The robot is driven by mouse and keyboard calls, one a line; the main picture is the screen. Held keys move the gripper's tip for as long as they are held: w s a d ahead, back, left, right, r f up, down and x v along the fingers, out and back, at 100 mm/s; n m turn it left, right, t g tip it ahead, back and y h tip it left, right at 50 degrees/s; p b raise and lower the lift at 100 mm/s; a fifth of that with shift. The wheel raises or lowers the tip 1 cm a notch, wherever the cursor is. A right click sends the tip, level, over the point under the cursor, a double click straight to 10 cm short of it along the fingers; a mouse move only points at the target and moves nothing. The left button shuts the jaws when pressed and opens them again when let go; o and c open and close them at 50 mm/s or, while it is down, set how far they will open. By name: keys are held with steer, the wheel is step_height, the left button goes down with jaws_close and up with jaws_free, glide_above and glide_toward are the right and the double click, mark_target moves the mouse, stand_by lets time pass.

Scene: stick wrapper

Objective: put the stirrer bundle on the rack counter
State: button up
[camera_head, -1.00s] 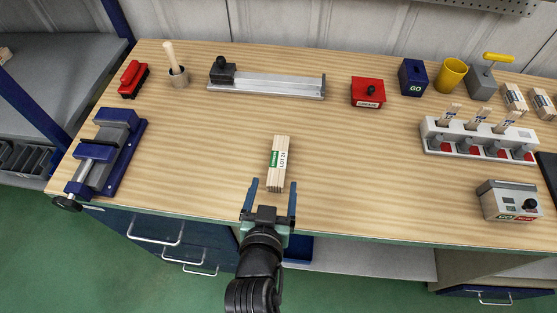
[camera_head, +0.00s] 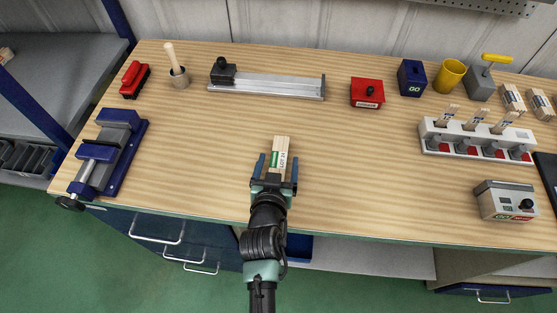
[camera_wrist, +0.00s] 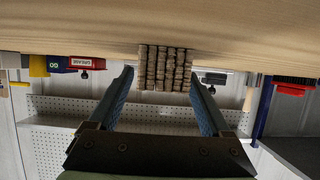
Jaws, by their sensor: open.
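The stirrer bundle (camera_head: 281,149) is a block of pale wooden sticks with a green and white label. It lies on the wooden workbench near the middle. In the wrist view I see its stick ends (camera_wrist: 165,66). My gripper (camera_head: 277,168) is open, its blue fingers on either side of the bundle's near part, and the bundle is not gripped. The wrist view shows the gripper (camera_wrist: 162,85) with the bundle between and beyond the fingertips. A blue-posted rack with a grey counter (camera_head: 60,75) stands at the left, beside the bench.
A blue vise (camera_head: 108,155) is at the bench's left. A metal rail fixture (camera_head: 268,84) and red box (camera_head: 367,92) stand behind. At the right are a white stick holder (camera_head: 475,140) and a grey control box (camera_head: 507,201). The bench around the bundle is clear.

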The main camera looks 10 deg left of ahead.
steer(key=shift+c, duration=0.3)
jaws_close()
steer(key=shift+r, duration=0.15)
